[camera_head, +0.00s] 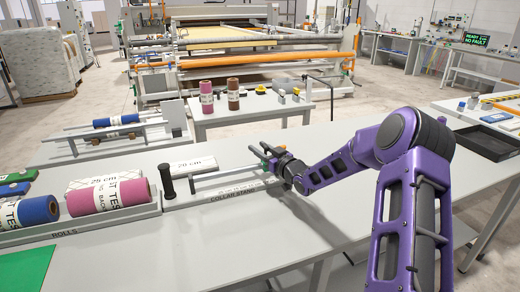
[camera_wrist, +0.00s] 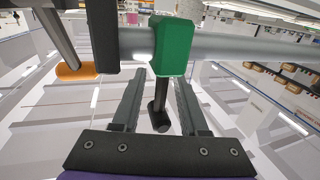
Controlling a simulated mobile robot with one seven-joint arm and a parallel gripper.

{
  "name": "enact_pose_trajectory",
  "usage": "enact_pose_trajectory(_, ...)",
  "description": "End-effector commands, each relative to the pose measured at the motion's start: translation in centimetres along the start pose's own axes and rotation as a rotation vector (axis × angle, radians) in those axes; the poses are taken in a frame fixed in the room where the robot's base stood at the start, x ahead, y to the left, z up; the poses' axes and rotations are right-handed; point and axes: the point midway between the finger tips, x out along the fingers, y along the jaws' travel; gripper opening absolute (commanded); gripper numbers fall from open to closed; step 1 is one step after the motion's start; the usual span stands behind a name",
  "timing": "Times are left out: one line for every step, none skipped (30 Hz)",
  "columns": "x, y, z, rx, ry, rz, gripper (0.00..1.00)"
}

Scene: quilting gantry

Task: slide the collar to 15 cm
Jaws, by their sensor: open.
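In the wrist view the bar (camera_wrist: 240,47) crosses the top and carries a green block (camera_wrist: 173,46), which looks like the collar. A black stem with a round end (camera_wrist: 160,105) hangs from the block. My gripper (camera_wrist: 158,88) is open, with one finger on each side of the stem and a gap on both sides. A black block (camera_wrist: 103,35) sits on the bar left of the green one.
A rolls tray (camera_head: 85,222) with pink and blue rolls is at the left. A black tray (camera_head: 487,143) is at the right. The table front is clear.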

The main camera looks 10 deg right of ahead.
Motion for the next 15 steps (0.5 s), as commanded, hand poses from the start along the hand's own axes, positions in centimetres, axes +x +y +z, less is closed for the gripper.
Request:
enact_pose_trajectory(0.11,-0.02,0.02,0.001,0.000,0.000,0.43)
enact_pose_trajectory(0.13,-0.02,0.03,0.001,-0.001,0.000,0.43)
enact_pose_trajectory(0.13,-0.02,0.04,0.001,-0.001,0.000,0.43)
enact_pose_trajectory(0.13,-0.01,0.04,0.001,-0.001,0.000,0.43)
enact_pose_trajectory(0.12,-0.01,0.04,0.001,-0.001,0.000,0.43)
enact_pose_trajectory(0.11,-0.01,0.04,0.001,-0.001,0.000,0.43)
enact_pose_trajectory(0.11,-0.01,0.04,0.001,-0.001,0.000,0.43)
enact_pose_trajectory(0.10,-0.01,0.04,0.001,-0.001,0.000,0.41)
enact_pose_trajectory(0.10,-0.01,0.04,0.001,-0.001,0.000,0.34)
enact_pose_trajectory(0.09,0.00,0.04,0.001,-0.001,0.000,0.29)
enact_pose_trajectory(0.09,0.00,0.04,0.001,-0.001,0.000,0.23)
enact_pose_trajectory(0.09,0.00,0.04,0.001,-0.001,0.000,0.16)
enact_pose_trajectory(0.08,0.00,0.04,0.000,-0.001,0.000,0.11)
enact_pose_trajectory(0.08,0.01,0.04,0.000,-0.001,0.000,0.05)
enact_pose_trajectory(0.08,0.00,0.04,0.000,-0.001,0.000,0.00)
